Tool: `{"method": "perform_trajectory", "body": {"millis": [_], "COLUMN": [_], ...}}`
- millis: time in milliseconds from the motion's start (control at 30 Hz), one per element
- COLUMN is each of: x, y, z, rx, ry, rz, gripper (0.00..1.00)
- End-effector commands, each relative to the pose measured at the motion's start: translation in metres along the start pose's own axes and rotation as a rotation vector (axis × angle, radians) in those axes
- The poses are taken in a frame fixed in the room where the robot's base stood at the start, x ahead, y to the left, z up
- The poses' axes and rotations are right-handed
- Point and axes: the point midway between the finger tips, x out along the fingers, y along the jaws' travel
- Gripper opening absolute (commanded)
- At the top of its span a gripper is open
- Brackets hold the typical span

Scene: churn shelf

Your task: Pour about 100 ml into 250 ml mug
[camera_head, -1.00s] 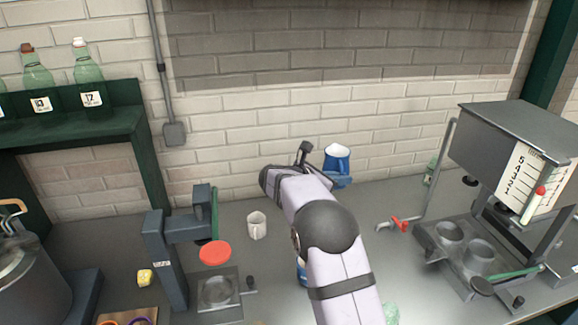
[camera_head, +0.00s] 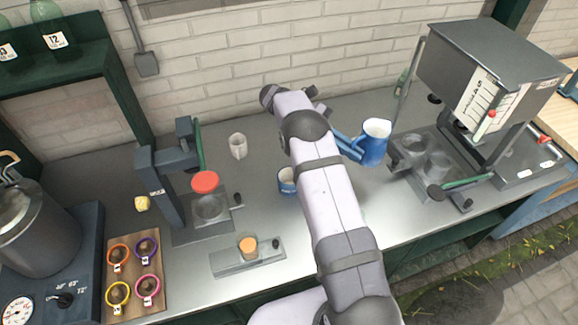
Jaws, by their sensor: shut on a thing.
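A blue jug (camera_head: 376,146) with a pale inside is held upright to the right of my arm. My gripper (camera_head: 350,146) is shut on the jug at its left side; my arm hides part of the grip. A white mug (camera_head: 238,147) stands on the counter left of my arm. A blue mug with a pale band (camera_head: 286,182) stands nearer, partly hidden by my arm. I cannot read a volume on either mug. The jug is to the right of both mugs and apart from them.
A grey stand with a red disc (camera_head: 205,182) is at left, near a board (camera_head: 120,292) with several coloured cups. An orange-topped cup (camera_head: 249,246) sits on a grey plate. A grey machine (camera_head: 480,90) stands at right. Some counter between is clear.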

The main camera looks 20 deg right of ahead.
Motion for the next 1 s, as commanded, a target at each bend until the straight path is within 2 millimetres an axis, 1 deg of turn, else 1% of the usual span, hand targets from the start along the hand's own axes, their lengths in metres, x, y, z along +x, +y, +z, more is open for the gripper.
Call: {"method": "perform_trajectory", "body": {"millis": [33, 300, 467, 567, 633, 733, 867, 1000], "x": [0.002, 0.012, 0.008, 0.002, -0.003, -0.012, -0.025, -0.047], "y": [-0.012, -0.079, -0.115, -0.133, -0.143, -0.154, -0.164, -0.169], "z": [0.013, 0.039, 0.054, 0.057, 0.056, 0.045, 0.018, -0.013], "rx": [0.033, 0.181, 0.264, 0.309, 0.338, 0.377, 0.431, 0.494], "ry": [-0.004, 0.006, 0.012, 0.013, 0.012, 0.012, 0.014, 0.013], "rz": [-0.079, -0.420, -0.607, -0.712, -0.781, -0.874, -0.999, -1.150], "gripper": [0.00, 0.00, 0.00, 0.00, 0.00, 0.00, 0.00, 0.00]}}
